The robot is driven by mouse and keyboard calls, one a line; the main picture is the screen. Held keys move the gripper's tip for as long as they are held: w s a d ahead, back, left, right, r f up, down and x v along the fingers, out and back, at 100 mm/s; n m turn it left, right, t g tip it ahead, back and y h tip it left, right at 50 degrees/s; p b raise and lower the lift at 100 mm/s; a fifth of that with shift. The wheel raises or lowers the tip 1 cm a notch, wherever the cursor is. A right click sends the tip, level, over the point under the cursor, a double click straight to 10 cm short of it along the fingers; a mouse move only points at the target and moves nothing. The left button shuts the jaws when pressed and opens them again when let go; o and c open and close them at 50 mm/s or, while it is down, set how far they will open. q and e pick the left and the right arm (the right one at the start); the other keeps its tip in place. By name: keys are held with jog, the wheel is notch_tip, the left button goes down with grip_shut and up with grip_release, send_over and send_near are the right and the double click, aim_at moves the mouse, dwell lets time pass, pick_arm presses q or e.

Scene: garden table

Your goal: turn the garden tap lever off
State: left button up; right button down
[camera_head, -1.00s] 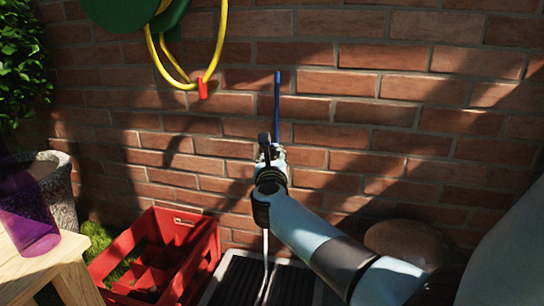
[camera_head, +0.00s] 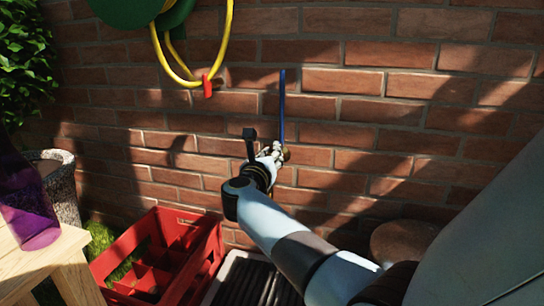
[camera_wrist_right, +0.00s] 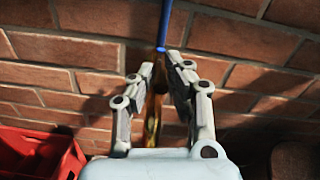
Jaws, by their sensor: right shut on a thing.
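The blue tap lever (camera_head: 282,105) stands nearly upright against the brick wall; it also shows at the top of the right wrist view (camera_wrist_right: 166,22). My right gripper (camera_head: 278,153) is at the lever's lower end. In the right wrist view its fingertips (camera_wrist_right: 161,58) are closed in around the bottom of the lever, with a brownish, brass-coloured tap part (camera_wrist_right: 153,110) between the fingers. Most of the tap is hidden behind my gripper and wrist in the head view. I cannot see whether water runs. My left gripper is not in view.
A yellow hose (camera_head: 228,45) hangs on a green reel (camera_head: 128,8) at upper left. A red crate (camera_head: 208,262) and a dark grate (camera_head: 245,280) lie below. A purple bottle (camera_head: 28,205) stands on a wooden table (camera_head: 62,262) at left. A rounded stone (camera_head: 400,240) is at right.

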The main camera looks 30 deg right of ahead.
jog(key=c, duration=1.4)
grip_release()
jog(key=shift+o, duration=0.2)
jog(key=v, duration=0.7)
jog(key=shift+s+a, duration=0.15)
jog(key=shift+a, duration=0.05)
